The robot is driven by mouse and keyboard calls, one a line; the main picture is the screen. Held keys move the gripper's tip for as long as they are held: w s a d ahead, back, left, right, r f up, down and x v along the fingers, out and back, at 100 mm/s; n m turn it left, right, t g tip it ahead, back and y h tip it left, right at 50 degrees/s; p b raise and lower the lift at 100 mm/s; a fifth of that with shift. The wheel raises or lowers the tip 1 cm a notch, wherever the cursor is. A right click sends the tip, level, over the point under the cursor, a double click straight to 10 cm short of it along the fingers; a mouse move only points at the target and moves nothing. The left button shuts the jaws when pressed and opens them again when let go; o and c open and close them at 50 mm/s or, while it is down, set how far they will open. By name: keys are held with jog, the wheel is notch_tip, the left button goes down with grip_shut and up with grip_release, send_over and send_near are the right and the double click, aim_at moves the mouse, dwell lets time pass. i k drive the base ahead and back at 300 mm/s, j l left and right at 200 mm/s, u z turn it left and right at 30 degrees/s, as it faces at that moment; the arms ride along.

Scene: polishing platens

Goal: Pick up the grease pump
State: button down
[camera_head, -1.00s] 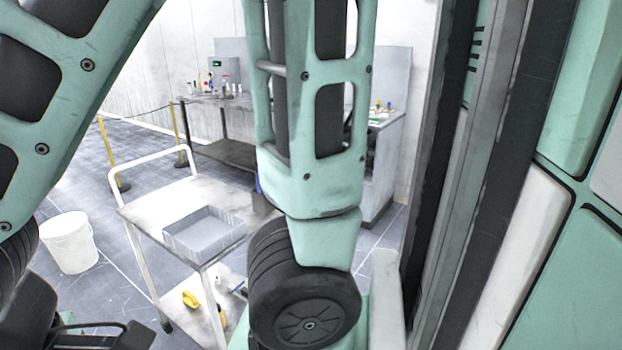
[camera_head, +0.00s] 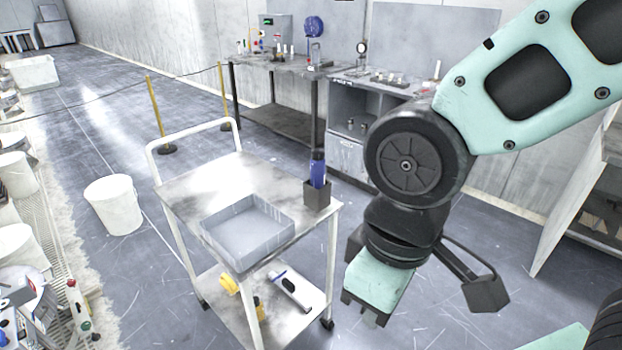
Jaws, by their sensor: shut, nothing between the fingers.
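No item is clearly identifiable as the grease pump. Candidates are on the white cart (camera_head: 190,180). A blue, dark-bodied bottle-like item (camera_head: 318,170) stands upright in a small dark holder (camera_head: 317,194) at the right corner of the cart's top. A white and dark long-shaped item (camera_head: 290,287) lies on the lower shelf, beside a yellow item (camera_head: 229,284). My gripper (camera_head: 366,312) hangs at lower centre-right, pointing down, to the right of the cart and apart from it. It is shut and holds nothing visible; its fingertips are small in view.
A grey open tray (camera_head: 222,215) sits on the cart top. A white bucket (camera_head: 113,205) stands on the floor to the left. Benches (camera_head: 345,150) with small items line the back wall. Yellow posts (camera_head: 156,108) carry a rope barrier. Open floor lies between cart and benches.

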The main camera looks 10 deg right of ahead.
aim_at(317, 161)
jog(key=u, duration=5.1)
jog(key=z, duration=1.7)
jog(key=k+l+z, duration=0.15)
jog(key=z, duration=0.3)
jog(key=l+z, duration=0.25)
jog(key=z, duration=0.2)
jog(key=k+l+z, duration=0.1)
jog(key=l+z, duration=0.2)
jog(key=z, duration=0.2)
jog(key=l+z, duration=0.25)
jog(key=z, duration=0.2)
jog(key=l+z, duration=0.15)
jog(key=l, duration=0.35)
jog(key=i+l+z, duration=0.2)
jog(key=l, duration=0.3)
jog(key=l+z, duration=0.15)
jog(key=l, duration=0.35)
jog(key=i, duration=0.05)
